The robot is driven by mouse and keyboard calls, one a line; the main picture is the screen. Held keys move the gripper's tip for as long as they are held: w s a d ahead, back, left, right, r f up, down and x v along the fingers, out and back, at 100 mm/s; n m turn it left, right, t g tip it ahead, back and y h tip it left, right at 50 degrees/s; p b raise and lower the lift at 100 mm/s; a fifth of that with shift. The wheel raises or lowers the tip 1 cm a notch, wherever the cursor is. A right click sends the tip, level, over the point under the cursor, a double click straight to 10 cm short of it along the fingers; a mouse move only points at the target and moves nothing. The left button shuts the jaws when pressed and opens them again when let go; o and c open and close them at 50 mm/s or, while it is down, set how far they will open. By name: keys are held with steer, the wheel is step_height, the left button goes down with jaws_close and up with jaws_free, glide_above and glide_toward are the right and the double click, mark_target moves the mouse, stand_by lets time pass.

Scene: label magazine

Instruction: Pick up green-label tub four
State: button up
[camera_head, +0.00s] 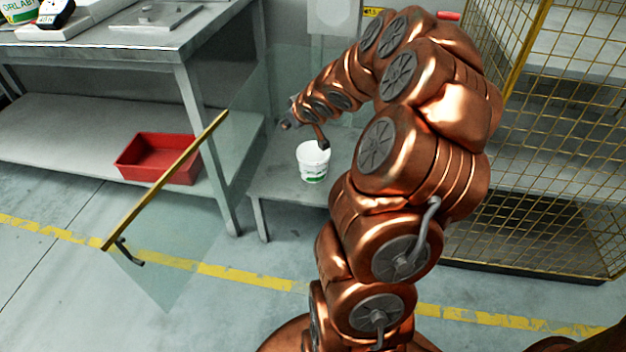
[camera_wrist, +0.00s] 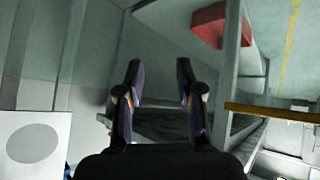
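A white tub (camera_head: 313,163) with a green band on its label stands upright on a low grey bench in the head view. Its number is too small to read. My gripper (camera_head: 304,132) is above and just behind the tub in that view, and one dark finger overlaps the tub's rim. I cannot tell whether it touches. In the wrist view my gripper (camera_wrist: 160,75) is open, with its two fingers apart and nothing between them. I cannot make out the tub in the wrist view.
A glass panel with a yellow edge bar (camera_head: 165,182) stands left of the low bench (camera_head: 285,190). A red tray (camera_head: 158,158) sits on the lower shelf of the steel table (camera_head: 150,45). A yellow mesh cage (camera_head: 560,130) stands at right. The floor in front is clear.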

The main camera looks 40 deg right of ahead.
steer(key=d+f+t+b, duration=0.2)
steer(key=d+f+b, duration=0.25)
steer(key=f, duration=0.45)
steer(key=t+y+b, duration=0.1)
steer(key=y+b, duration=0.2)
steer(key=b, duration=0.2)
glide_toward(300, 160)
steer(key=shift+t, duration=0.3)
steer(key=shift+s+f+b+x, duration=0.15)
steer(key=shift+b+x, duration=0.4)
steer(key=shift+x, duration=0.6)
steer(key=shift+f+b+x, duration=0.15)
steer(key=shift+b+x, duration=0.4)
steer(key=shift+x, duration=0.65)
steer(key=shift+s+f+b+x, duration=0.15)
steer(key=shift+b+x, duration=0.4)
steer(key=shift+x, duration=0.6)
steer(key=shift+w+d+f, duration=0.1)
steer(key=shift+w+f, duration=0.05)
steer(key=shift+w, duration=0.45)
